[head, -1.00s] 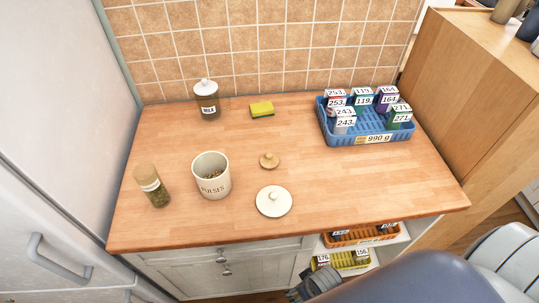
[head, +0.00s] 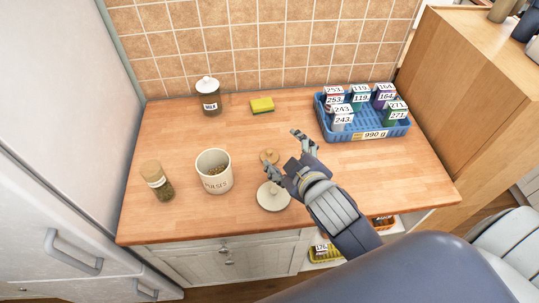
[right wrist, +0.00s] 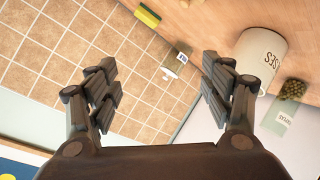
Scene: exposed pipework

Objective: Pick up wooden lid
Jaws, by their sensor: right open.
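The small round wooden lid (head: 269,156) with a knob lies on the wooden countertop, right of the white PULSES pot (head: 214,171), which is uncovered. My right gripper (head: 280,150) is open and empty, its fingers spread just right of the lid and pointing left in the head view. One finger reaches close to the lid's near side; I cannot tell whether they touch. The pot also shows in the right wrist view (right wrist: 262,55), at the right. My left gripper is not in view.
A white lid (head: 273,196) lies below my right fingers, partly covered. The counter's right front is clear.

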